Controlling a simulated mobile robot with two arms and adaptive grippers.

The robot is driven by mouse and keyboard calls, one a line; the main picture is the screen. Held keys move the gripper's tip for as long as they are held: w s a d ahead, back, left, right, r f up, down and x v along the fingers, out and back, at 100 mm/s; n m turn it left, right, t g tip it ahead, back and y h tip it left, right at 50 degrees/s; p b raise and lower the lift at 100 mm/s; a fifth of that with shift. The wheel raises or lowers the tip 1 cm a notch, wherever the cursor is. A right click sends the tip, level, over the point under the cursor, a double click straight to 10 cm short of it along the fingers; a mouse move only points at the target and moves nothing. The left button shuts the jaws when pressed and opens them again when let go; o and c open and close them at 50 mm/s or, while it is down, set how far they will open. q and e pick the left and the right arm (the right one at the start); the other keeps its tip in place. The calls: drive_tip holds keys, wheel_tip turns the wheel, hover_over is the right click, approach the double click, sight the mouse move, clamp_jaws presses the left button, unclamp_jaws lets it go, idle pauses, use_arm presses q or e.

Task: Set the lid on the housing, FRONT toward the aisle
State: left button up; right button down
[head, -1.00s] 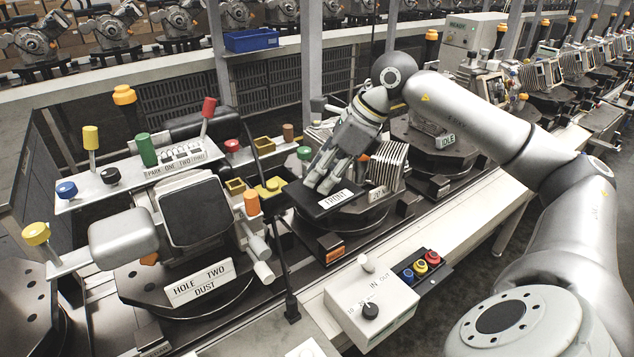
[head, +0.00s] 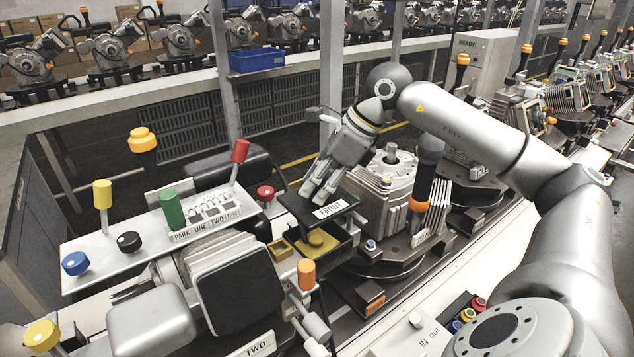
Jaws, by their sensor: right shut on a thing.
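The lid (head: 296,205) is a dark flat plate with a white FRONT label on its near edge, facing me. My right gripper (head: 318,194) comes down from above and is shut on the lid. It holds the lid above a black open box (head: 335,258) with yellow pieces in it, left of the pale grey metal housing (head: 386,188). The housing stands upright on a dark round fixture, with a round boss on top. The lid is apart from the housing top. My left gripper is not in view.
A dark post with an orange ring (head: 421,190) and a finned block (head: 437,212) stand right of the housing. A white shelf (head: 120,240) with coloured knobs and handles lies left. A grey machine (head: 238,285) fills the lower left. A control box (head: 410,340) is in front.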

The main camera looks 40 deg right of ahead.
drive_tip(key=shift+w+f+b, duration=0.2)
drive_tip(key=shift+f+b, duration=0.2)
drive_tip(key=shift+f, duration=0.15)
wheel_tip(320, 180, down, 6)
drive_tip(key=b, duration=0.6)
drive_tip(key=shift+f, duration=0.1)
drive_tip(key=shift+f, duration=0.15)
idle(0.3)
drive_tip(key=shift+f+b, duration=0.45)
drive_tip(key=shift+r, duration=0.2)
drive_tip(key=shift+r+p, duration=0.4)
drive_tip(key=shift+p, duration=0.1)
drive_tip(key=shift+f, duration=0.3)
drive_tip(key=shift+f+b, duration=0.3)
drive_tip(key=shift+b, duration=0.25)
